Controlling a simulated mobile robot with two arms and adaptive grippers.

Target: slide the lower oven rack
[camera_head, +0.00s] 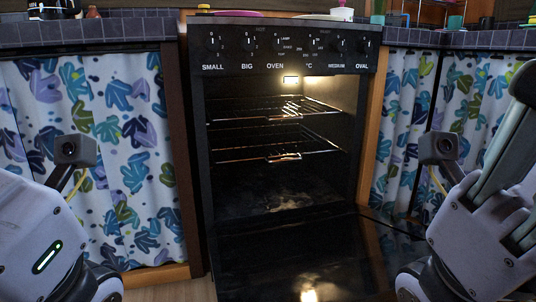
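The oven (200,150) stands in the middle of the view, with its door (270,262) folded down and open. The lower oven rack (275,153) sits inside the cavity, about halfway up. Its front bar runs across the opening, with a small raised loop near the middle. The upper rack (270,115) is a short way above it. Both racks look empty. My two arms come in at the lower left and lower right, apart from the oven. The fingers of both grippers are out of the frame, so their state is hidden.
Control knobs line the panel (280,48) above the opening. Patterned curtains hang on the left (130,130) and right (400,110) of the oven, beside wooden posts. Tiled counters (80,32) run above. The space over the lowered door is clear.

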